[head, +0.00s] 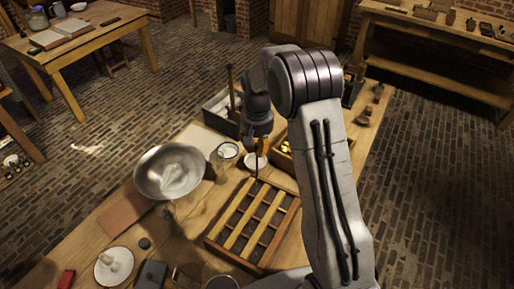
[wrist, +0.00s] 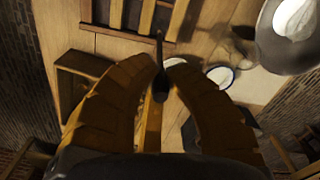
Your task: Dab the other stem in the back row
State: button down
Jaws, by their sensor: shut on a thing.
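My gripper (head: 261,148) is above the far end of a slatted wooden rack (head: 231,239). In the wrist view its brown fingers (wrist: 162,78) are closed on a thin dark stick-like tool (wrist: 159,50), perhaps a dabber. The tool points toward the rack (wrist: 88,23), which lies beyond the fingertips. In the head view the tool tip is near the rack's back edge; I cannot tell if it touches. No stem can be made out clearly in the rack's dark compartments.
A large metal bowl (head: 150,187) stands left of the rack. A white-filled cup (head: 227,151) and a small pale dish (head: 249,161) are close behind the rack. A wooden box (head: 281,161) with yellow pieces and a grey tray (head: 217,121) stand further back.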

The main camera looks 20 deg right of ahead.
jog(key=shift+f, duration=0.3)
dwell(0.4)
jog(key=shift+r, duration=0.15)
dwell(0.7)
